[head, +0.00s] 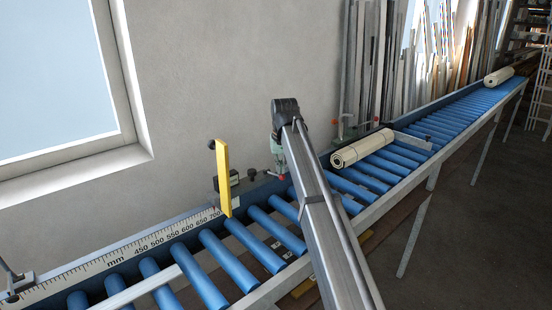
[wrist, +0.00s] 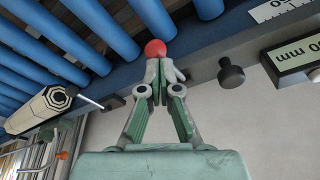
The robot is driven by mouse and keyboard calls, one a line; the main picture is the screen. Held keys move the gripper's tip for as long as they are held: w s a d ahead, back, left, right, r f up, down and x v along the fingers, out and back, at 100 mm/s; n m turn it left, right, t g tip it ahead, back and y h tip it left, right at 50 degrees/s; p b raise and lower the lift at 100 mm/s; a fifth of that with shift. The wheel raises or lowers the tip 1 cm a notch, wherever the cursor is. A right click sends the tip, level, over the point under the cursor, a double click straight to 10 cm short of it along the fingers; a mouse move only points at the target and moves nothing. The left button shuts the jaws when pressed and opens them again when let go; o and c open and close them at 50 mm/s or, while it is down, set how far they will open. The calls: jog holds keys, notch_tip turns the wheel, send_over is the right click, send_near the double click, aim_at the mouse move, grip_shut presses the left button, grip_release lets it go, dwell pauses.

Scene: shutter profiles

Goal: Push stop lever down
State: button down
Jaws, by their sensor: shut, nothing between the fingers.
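A red ball knob (wrist: 155,48), which looks like the end of the stop lever, shows right at my fingertips in the wrist view. It also shows in the head view (head: 281,178), low by the back rail of the roller conveyor. My gripper (wrist: 161,73) is shut with its fingertips together and nothing held between them. The fingertips are at the knob and seem to touch it; exact contact is hard to tell. In the head view my arm hides much of the area around my gripper (head: 278,158).
A yellow upright bar (head: 222,178) stands left of my gripper, near the millimetre scale (head: 130,250). A black knob (wrist: 231,73) sits on the rail. A cream roll (head: 362,148) lies on the blue rollers (head: 255,245) to the right. The wall is close behind.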

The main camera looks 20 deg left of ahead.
jog(key=shift+s+d+f, duration=0.15)
jog(key=shift+d+f, duration=0.1)
jog(key=shift+f, duration=0.55)
notch_tip(320, 180, up, 9)
jog(key=p, duration=0.4)
dwell(0.3)
